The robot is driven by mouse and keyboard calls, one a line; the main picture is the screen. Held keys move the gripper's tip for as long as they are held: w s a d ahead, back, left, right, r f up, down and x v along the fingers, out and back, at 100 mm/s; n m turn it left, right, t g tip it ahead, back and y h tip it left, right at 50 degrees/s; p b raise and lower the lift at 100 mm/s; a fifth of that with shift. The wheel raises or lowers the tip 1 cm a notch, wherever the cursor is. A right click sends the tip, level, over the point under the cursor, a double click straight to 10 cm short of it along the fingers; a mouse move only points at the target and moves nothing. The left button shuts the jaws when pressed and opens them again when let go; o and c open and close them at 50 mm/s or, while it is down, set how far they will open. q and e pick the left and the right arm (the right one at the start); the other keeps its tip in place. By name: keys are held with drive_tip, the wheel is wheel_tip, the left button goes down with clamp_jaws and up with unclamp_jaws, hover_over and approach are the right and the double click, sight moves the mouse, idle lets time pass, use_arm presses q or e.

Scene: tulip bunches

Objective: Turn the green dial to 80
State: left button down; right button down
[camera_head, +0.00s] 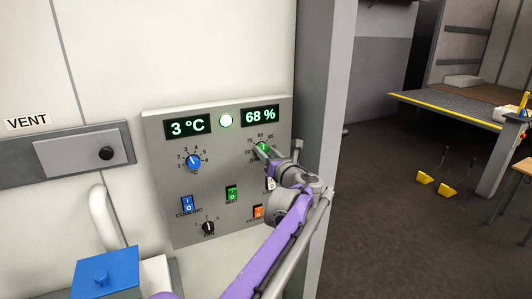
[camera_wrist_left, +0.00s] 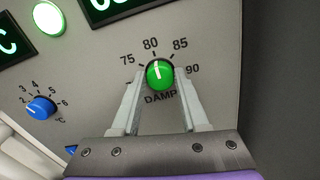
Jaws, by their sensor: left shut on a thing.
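The green dial (camera_head: 263,147) sits at the right of the grey control panel (camera_head: 225,275), under a green display (camera_head: 260,115) reading 68 %. In the left wrist view the dial (camera_wrist_left: 160,74), labelled DAMP, has a white mark pointing up, roughly toward the 80 on its printed scale. My left gripper (camera_head: 260,152) is at the dial, its arm coming from below. In the left wrist view its two fingers (camera_wrist_left: 159,82) stand on either side of the dial, shut on it. The arm hides part of the panel's lower right. My right gripper is not in view.
A blue dial (camera_head: 193,162) is to the left, under a 3 °C display (camera_head: 188,126). A black dial (camera_head: 208,227), a blue switch (camera_head: 187,204), a green switch (camera_head: 232,193) and an orange switch (camera_head: 258,212) sit lower. A grey post (camera_head: 325,100) stands close right of the panel.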

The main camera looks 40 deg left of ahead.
use_arm(q)
drive_tip(key=shift+f, duration=0.1)
drive_tip(key=shift+c, duration=2.1)
unclamp_jaws()
drive_tip(key=b+v, duration=0.1)
drive_tip(key=v, duration=1)
drive_tip(key=shift+a, duration=0.1)
drive_tip(key=s+d+f+n+g+h+p, duration=0.1)
drive_tip(key=s+d+f+n+h, duration=0.15)
drive_tip(key=s+f+n, duration=0.4)
drive_tip(key=s+d+f+n+g+h, duration=0.1)
drive_tip(key=s+d+f+n+h, duration=0.1)
drive_tip(key=s+f+n+h, duration=0.4)
drive_tip(key=s+d+f+n+h, duration=0.7)
drive_tip(key=s+d+f+n, duration=0.6)
drive_tip(key=s+d+f, duration=0.1)
wheel_tip(320, 180, down, 3)
drive_tip(key=shift+s+d+r+g+p, duration=0.1)
drive_tip(key=shift+s+d+g+p, duration=0.3)
drive_tip(key=shift+d, duration=0.3)
